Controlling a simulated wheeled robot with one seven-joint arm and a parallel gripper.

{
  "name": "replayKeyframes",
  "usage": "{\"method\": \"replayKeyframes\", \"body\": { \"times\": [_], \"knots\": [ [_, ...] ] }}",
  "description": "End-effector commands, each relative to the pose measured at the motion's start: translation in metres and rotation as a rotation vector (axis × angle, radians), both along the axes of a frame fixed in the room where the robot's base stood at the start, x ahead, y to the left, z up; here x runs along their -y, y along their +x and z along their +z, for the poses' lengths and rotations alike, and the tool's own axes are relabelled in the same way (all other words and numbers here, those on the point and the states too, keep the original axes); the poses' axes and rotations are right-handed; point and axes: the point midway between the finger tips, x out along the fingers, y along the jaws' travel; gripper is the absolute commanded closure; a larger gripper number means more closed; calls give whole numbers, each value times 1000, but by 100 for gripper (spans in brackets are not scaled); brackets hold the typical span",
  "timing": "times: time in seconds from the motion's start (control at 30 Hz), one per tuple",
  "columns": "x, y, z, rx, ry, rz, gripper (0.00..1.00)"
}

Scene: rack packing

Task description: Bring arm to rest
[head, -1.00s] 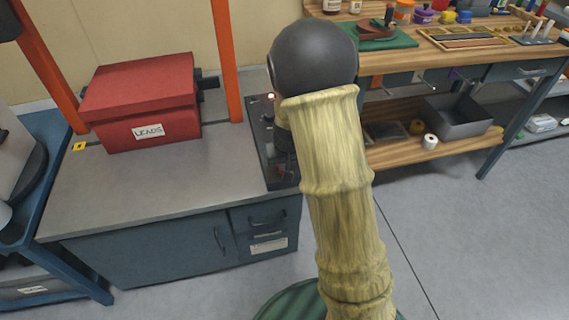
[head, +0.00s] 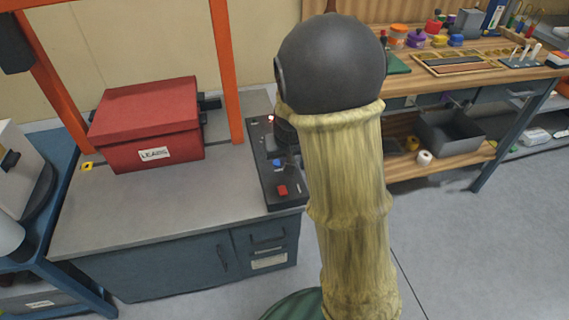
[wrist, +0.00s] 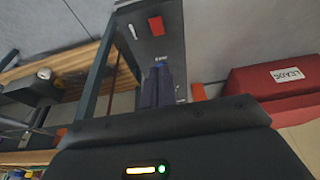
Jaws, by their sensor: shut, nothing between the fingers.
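My arm stands in the middle of the head view, a pale ribbed sleeve (head: 348,200) topped by a dark round joint (head: 332,62). It hides my gripper in that view. In the wrist view, the dark fingers of my gripper (wrist: 160,72) are together, with nothing between them. Behind them is the black control panel (wrist: 178,25) with a red button (wrist: 156,26). The panel also shows in the head view (head: 268,180), partly behind my arm. I cannot tell the distance between fingers and panel.
A red box labelled LEADS (head: 150,125) sits on the grey-topped bench (head: 130,210), near an orange upright (head: 222,70). A wooden workbench (head: 440,62) with small containers stands at the back right, a grey bin (head: 450,132) on its shelf. Open floor (head: 480,260) lies at right.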

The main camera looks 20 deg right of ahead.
Motion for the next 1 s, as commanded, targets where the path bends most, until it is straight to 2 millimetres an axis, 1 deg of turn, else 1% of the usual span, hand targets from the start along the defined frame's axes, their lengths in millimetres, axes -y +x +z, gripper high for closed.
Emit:
{"method": "replayKeyframes", "body": {
  "times": [0.1, 0.5, 0.57, 0.63, 0.67, 0.77, 0.9, 1.0],
  "knots": [
    [0, -1, 3, 0, 0, 0, 100],
    [0, -1, 3, 0, 0, 0, 100],
    [0, -2, 3, -1, 1, -1, 100],
    [0, -9, 5, -5, 7, -4, 100],
    [0, -14, 5, -8, 9, -5, 100],
    [-1, -41, 8, -24, 21, -7, 100],
    [-5, -89, 12, -49, 29, -4, 100],
    [-6, -118, 13, -63, 25, 1, 100]
  ]
}}
